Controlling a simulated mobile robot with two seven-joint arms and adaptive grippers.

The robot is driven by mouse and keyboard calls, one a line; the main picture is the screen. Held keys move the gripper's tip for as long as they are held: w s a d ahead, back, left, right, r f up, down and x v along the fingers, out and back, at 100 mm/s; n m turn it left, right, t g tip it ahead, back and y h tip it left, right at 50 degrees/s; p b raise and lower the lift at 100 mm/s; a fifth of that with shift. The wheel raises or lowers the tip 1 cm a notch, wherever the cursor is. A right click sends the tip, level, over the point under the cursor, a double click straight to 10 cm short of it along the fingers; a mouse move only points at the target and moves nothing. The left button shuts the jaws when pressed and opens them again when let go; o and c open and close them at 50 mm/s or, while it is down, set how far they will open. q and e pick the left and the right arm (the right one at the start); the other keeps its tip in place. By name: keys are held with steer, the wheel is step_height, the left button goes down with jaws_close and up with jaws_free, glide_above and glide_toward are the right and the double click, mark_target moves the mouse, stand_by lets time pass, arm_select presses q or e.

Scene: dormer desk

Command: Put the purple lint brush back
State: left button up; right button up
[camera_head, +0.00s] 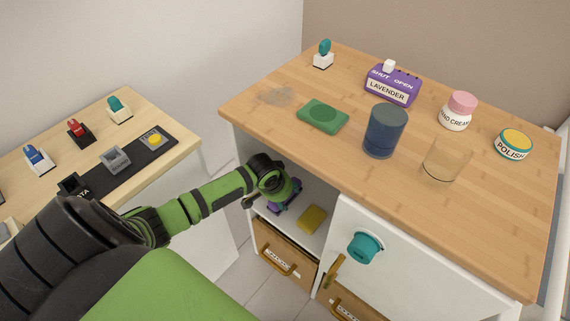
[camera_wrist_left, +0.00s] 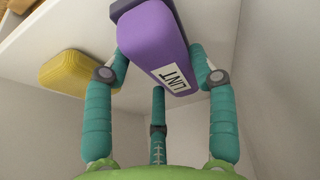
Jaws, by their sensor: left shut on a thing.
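The purple lint brush (camera_wrist_left: 155,42), with a white LINT label and a dark edge, is between the fingers of my left gripper (camera_wrist_left: 162,70) in the left wrist view. The fingers are shut on its sides. In the head view, my left gripper (camera_head: 283,198) reaches into the open cubby under the wooden desktop, and a purple part of the lint brush (camera_head: 291,188) shows beside my wrist. The white shelf (camera_head: 296,236) is the cubby's floor. I cannot tell whether the brush touches it. My right gripper is not in view.
A yellow sponge-like block (camera_head: 312,219) lies on the same shelf. The wooden desktop (camera_head: 280,128) overhangs the cubby, with a white door (camera_head: 405,255) to the right and a wicker drawer (camera_head: 285,258) below. A side table (camera_head: 178,125) stands left. Cups and jars stand on the desktop.

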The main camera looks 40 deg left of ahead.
arm_select(q)
steer(key=o, duration=1)
steer(key=shift+s+r, duration=0.15)
steer(key=shift+r, duration=0.25)
steer(key=p+v, duration=0.2)
steer(key=v, duration=0.4)
steer(key=shift+s+r+p, duration=0.15)
steer(key=shift+r+p, duration=0.2)
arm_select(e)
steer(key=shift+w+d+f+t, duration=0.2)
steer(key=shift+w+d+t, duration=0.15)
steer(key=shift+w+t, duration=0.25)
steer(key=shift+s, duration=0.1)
